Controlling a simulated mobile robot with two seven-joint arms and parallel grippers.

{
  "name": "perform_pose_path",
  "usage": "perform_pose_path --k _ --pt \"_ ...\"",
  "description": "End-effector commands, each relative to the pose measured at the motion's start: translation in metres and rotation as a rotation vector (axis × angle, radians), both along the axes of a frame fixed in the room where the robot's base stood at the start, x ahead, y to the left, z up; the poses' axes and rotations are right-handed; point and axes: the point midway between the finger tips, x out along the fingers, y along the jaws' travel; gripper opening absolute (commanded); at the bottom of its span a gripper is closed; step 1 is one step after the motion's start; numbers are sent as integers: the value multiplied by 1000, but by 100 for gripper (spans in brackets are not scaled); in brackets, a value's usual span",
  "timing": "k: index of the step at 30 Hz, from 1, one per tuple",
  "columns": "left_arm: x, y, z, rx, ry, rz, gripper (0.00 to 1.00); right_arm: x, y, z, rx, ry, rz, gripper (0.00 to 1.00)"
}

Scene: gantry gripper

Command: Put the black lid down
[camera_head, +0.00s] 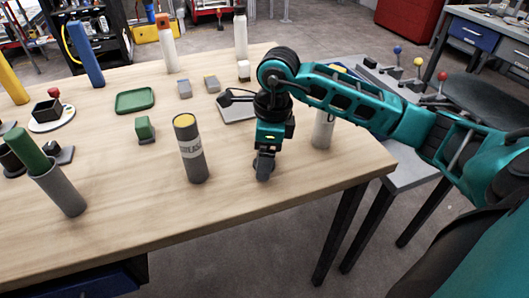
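My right arm comes in from the right, and its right gripper (264,158) points down over the front right part of the table. A small dark rounded piece, which looks like the black lid (263,171), shows between the fingertips, at or just above the tabletop. The fingers partly cover it, and I cannot tell whether it touches the wood. A dark grey cylinder (193,160) with a pale label and yellow top stands upright to the left of the gripper, apart from it. My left gripper is not in view.
The wooden table (150,235) is clear in front. A white cylinder (323,130) stands right of the gripper, partly behind my arm. A grey flat device (238,110) lies behind it. A green block (144,129), green tray (135,101) and grey tube (62,190) stand left.

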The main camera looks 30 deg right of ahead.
Motion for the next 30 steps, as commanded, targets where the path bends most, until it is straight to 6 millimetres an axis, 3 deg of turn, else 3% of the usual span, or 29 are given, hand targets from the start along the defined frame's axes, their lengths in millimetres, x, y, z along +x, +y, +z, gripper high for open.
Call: perform_pose_path --k 9,21,30 --pt "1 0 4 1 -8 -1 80 0 -1 9 0 -2 0 79" --pt "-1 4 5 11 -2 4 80 -5 -9 91 -1 -5 -1 79" --pt "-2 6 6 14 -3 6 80 -8 -12 121 -1 1 0 79"
